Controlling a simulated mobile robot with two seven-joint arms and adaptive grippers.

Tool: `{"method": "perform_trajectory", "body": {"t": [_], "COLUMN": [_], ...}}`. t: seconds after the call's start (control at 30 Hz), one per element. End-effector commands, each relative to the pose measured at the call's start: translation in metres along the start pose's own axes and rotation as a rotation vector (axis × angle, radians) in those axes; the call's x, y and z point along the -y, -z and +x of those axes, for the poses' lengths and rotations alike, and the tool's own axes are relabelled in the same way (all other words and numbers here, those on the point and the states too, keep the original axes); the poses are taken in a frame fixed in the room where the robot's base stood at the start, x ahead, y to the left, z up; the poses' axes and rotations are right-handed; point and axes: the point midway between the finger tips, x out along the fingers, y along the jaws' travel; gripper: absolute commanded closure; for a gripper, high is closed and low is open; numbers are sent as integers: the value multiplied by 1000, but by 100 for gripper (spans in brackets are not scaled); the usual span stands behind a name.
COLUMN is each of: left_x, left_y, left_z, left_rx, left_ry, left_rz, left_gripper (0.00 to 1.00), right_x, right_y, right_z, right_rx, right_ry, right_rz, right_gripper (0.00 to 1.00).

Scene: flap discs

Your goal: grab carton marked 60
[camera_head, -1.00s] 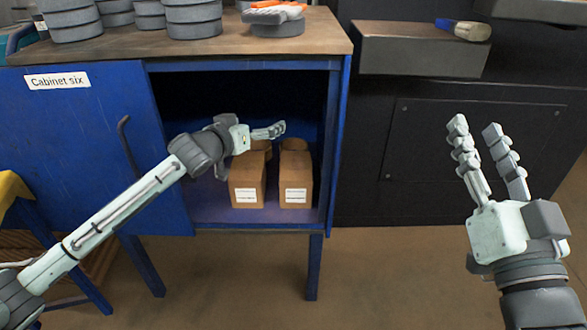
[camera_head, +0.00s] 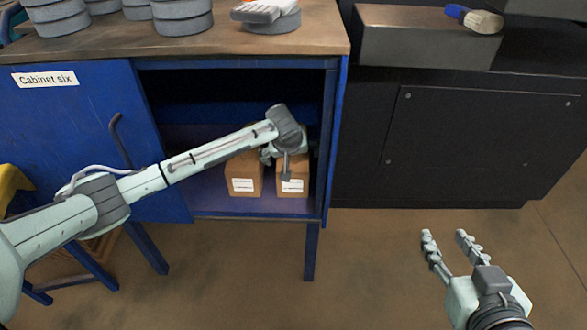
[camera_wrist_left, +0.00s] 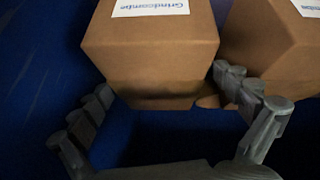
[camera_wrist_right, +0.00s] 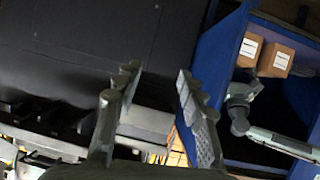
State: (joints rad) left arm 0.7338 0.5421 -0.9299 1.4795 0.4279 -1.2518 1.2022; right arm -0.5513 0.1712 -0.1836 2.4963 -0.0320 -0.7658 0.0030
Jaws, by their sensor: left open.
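Two brown cartons with white labels stand side by side inside the blue cabinet (camera_head: 329,150): the left carton (camera_head: 242,172) and the right carton (camera_head: 297,172). No number can be read on either label. My left gripper (camera_head: 277,163) is open in the cabinet opening, in front of the cartons and partly hiding them. In the left wrist view, one carton (camera_wrist_left: 150,50) with an upside-down "Grindcombe" label lies ahead of the open fingers; the other carton (camera_wrist_left: 275,40) is to its right. My right gripper (camera_head: 444,236) is open and empty, low over the floor, outside the cabinet.
The blue door (camera_head: 75,130), labelled "Cabinet six", stands open at the left. The floor between is clear.

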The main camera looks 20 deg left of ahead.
Motion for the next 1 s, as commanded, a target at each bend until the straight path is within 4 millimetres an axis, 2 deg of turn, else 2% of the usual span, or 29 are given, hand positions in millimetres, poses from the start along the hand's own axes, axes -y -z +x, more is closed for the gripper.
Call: {"method": "perform_trajectory", "body": {"t": [0.1,0.3,0.6,1.0], "left_x": [1,0,0,0], "left_y": [-6,-6,-5,-5], "left_z": [18,36,38,38], "left_rx": [1,-1,0,0], "left_ry": [2,-1,-1,-2], "left_rz": [2,2,2,2], "left_gripper": [0,0,0,48], "right_x": [10,21,23,23], "right_y": [19,46,52,52], "right_z": [2,-2,-3,-3], "right_rx": [-99,-222,-248,-246], "right_ry": [21,45,50,50], "right_rz": [10,23,26,26], "right_gripper": [60,60,60,60]}}
